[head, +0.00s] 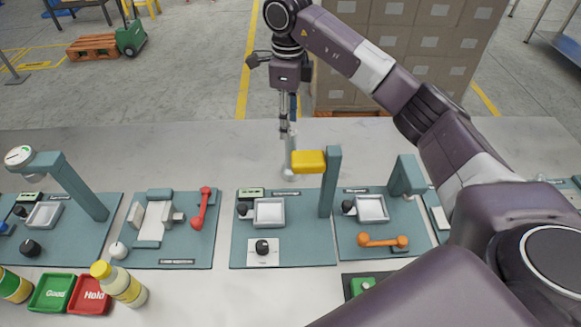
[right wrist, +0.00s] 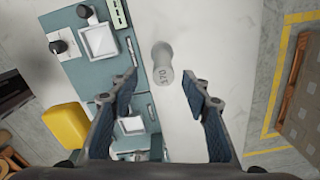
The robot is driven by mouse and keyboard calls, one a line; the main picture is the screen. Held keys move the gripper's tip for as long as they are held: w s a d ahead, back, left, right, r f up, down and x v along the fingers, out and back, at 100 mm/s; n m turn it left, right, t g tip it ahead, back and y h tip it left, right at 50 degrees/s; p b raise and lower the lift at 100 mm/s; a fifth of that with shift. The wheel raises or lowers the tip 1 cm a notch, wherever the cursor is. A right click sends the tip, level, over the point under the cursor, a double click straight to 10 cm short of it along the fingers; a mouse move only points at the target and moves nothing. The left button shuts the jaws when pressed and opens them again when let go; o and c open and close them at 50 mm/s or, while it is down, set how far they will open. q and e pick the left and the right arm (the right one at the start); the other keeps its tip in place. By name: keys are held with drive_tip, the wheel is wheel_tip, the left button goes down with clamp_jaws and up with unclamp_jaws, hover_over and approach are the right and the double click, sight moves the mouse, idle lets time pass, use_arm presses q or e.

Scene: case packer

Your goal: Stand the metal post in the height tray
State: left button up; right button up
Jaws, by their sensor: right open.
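The metal post (head: 289,168) is a grey cylinder standing on the table behind the test stations. In the right wrist view its marked end (right wrist: 162,75) shows between the fingers and slightly beyond them. My right gripper (head: 286,128) is open and empty, pointing down above the post; its two fingers also show in the right wrist view (right wrist: 165,88). A pale square tray (head: 268,212) sits on the station with the yellow-headed column, and another similar tray (head: 371,208) is on the station to its right. The station labels are too small to read. My left gripper is out of view.
The yellow head (head: 309,162) on its teal column (head: 330,182) rises close to the post. The table strip behind the stations is mostly clear.

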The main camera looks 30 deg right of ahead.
sight(290, 148)
wheel_tip(290, 148, down, 2)
drive_tip(key=shift+f+b, duration=0.15)
drive_tip(key=shift+b, duration=0.45)
drive_tip(key=f+p, duration=0.1)
drive_tip(key=f, duration=0.1)
drive_tip(key=f+p, duration=0.1)
drive_tip(key=f, duration=0.1)
drive_tip(key=f+p, duration=0.1)
drive_tip(key=f, duration=0.2)
drive_tip(key=shift+w+d+f, duration=0.1)
drive_tip(key=shift+d, duration=0.15)
drive_tip(key=shift+f, duration=0.3)
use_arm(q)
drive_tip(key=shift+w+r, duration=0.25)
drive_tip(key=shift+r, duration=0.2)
use_arm(e)
drive_tip(key=shift+c, duration=0.5)
clamp_jaws()
drive_tip(key=shift+w+r, duration=0.1)
